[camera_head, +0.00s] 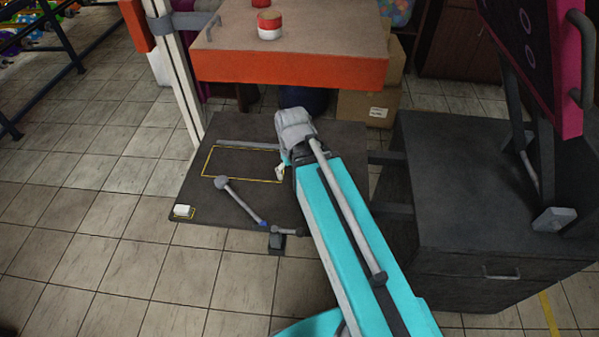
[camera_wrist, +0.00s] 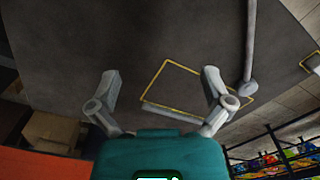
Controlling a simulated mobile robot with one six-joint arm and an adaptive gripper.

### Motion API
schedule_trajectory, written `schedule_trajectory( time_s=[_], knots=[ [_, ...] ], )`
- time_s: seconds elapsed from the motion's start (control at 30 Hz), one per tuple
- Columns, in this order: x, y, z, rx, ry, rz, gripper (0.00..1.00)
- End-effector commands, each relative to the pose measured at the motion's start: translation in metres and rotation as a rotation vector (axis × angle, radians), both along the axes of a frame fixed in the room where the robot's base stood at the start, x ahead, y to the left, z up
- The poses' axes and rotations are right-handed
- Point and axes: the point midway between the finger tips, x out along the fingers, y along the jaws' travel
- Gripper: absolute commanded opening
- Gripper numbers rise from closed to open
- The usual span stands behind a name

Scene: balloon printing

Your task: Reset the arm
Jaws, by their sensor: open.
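My arm reaches forward in the head view, over the dark low table (camera_head: 150,208). My gripper shows in the wrist view (camera_wrist: 162,88) with its two fingers spread wide and nothing between them. In the head view the arm's wrist hides most of the gripper. The gripper is over the table, by the yellow-outlined rectangle (camera_head: 240,165), which also shows between and beyond the fingers in the wrist view (camera_wrist: 180,80). I cannot tell its exact height above the table.
A grey lever (camera_head: 240,202) lies across the table, and a small white block (camera_head: 183,211) sits at its front left corner. An orange-edged shelf (camera_head: 290,70) bears red-and-white round containers (camera_head: 269,24). A dark cabinet (camera_head: 480,200) stands at right. Tiled floor is free at left.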

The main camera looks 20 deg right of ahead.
Motion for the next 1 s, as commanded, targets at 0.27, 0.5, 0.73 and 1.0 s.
schedule_trajectory(
  time_s=[0.27, 0.5, 0.73, 1.0],
  knots=[
    [-0.009, -0.017, 0.000, -0.007, -0.005, -0.147, 1.00],
    [-0.008, -0.017, 0.000, -0.006, -0.005, -0.145, 1.00],
    [-0.008, -0.016, 0.000, -0.006, -0.005, -0.144, 1.00],
    [-0.008, -0.016, 0.000, -0.006, -0.005, -0.143, 1.00]
  ],
)
